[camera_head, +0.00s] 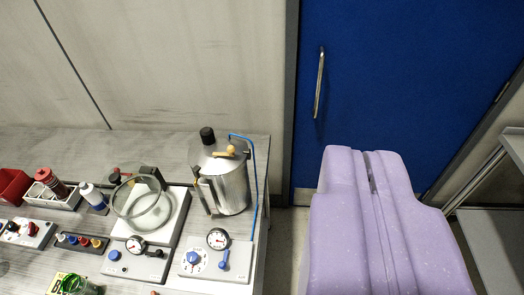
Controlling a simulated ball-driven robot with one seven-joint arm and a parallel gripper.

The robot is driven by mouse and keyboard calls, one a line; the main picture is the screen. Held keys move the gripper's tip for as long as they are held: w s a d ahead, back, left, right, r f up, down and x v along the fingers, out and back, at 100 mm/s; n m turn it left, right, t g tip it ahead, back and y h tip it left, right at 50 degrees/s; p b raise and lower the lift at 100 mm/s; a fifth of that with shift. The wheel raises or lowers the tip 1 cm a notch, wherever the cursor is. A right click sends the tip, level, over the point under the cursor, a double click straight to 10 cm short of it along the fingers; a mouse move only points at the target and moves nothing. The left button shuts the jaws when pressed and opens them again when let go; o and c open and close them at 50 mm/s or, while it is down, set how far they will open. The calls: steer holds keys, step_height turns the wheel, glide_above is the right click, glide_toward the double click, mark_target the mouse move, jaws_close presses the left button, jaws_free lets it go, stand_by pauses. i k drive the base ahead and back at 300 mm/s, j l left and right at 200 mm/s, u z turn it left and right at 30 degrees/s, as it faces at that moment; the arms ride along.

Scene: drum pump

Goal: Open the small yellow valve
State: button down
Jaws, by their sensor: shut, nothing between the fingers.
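A small yellow valve (229,152) sits at the top of a silver metal drum (233,188). The drum stands on the right part of the bench and has a black cap (207,134) and a side handle. The valve's exact lever position is too small to tell. My purple gripper (370,160) is at the right of the picture, in front of the blue door. Its two fingers are together with a thin slit between them, and it holds nothing. It is apart from the drum and the valve, to their right.
A blue hose (254,180) runs from the drum top down its right side. Gauge panels (238,262), a glass-lidded vessel (150,212), bottles and a red box (12,186) crowd the bench (60,143). A blue door (400,70) stands behind; a metal frame is at far right.

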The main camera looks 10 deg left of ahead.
mark_target(231, 149)
steer(key=i+l+u, duration=0.1)
steer(key=l, duration=0.4)
steer(key=i+l+u, duration=0.15)
steer(key=l, duration=0.3)
steer(key=i+l+u, duration=0.1)
steer(key=l, duration=0.4)
steer(key=i+l+u, duration=0.4)
steer(key=i+l, duration=0.4)
steer(key=i+j+u, duration=0.1)
steer(key=i, duration=0.4)
steer(key=i+j+u, duration=0.1)
steer(key=i+j, duration=0.2)
steer(key=i, duration=0.25)
